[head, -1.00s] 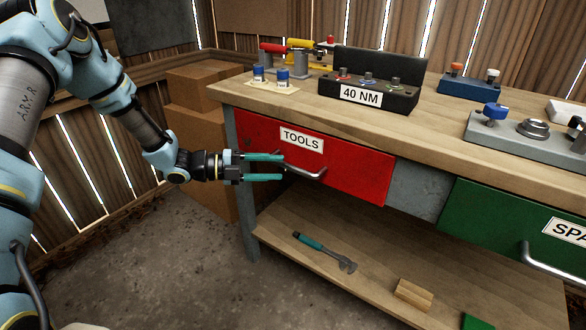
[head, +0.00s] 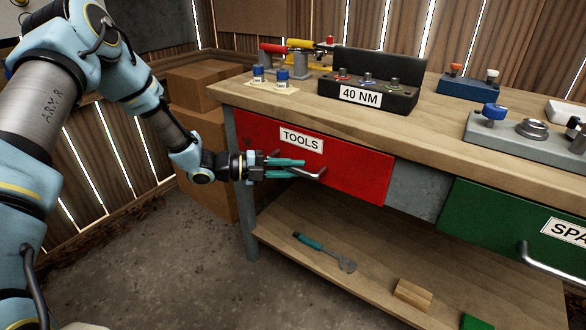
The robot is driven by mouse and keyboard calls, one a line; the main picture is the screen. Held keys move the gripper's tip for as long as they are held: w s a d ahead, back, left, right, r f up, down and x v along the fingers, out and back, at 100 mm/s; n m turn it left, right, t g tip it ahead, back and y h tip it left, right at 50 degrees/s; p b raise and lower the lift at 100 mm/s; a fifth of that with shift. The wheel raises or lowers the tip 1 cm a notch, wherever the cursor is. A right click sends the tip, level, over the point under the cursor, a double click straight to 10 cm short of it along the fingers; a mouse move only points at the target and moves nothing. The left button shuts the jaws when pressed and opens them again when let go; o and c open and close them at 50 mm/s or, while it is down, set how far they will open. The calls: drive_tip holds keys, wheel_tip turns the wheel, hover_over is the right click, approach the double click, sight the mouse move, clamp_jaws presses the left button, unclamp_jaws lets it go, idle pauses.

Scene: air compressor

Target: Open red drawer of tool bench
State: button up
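The red drawer (head: 358,174) of the tool bench bears a white TOOLS label and looks closed, its front flush under the bench top. Its silver bar handle (head: 320,173) shows at the right end; its left part is hidden by my gripper. My gripper (head: 301,168) reaches in from the left, level with the handle. Its two teal fingers are close together with the handle's left part between them, one finger above and one below. The exact contact is too small to see.
A green drawer (head: 500,222) with a silver handle is at the right. The lower shelf (head: 330,262) holds a teal-handled tool (head: 318,246) and a wooden block (head: 413,294). Cardboard boxes (head: 203,85) stand behind my gripper at left. The floor in front of the bench is clear.

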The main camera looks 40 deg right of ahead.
clamp_jaws()
idle(0.9)
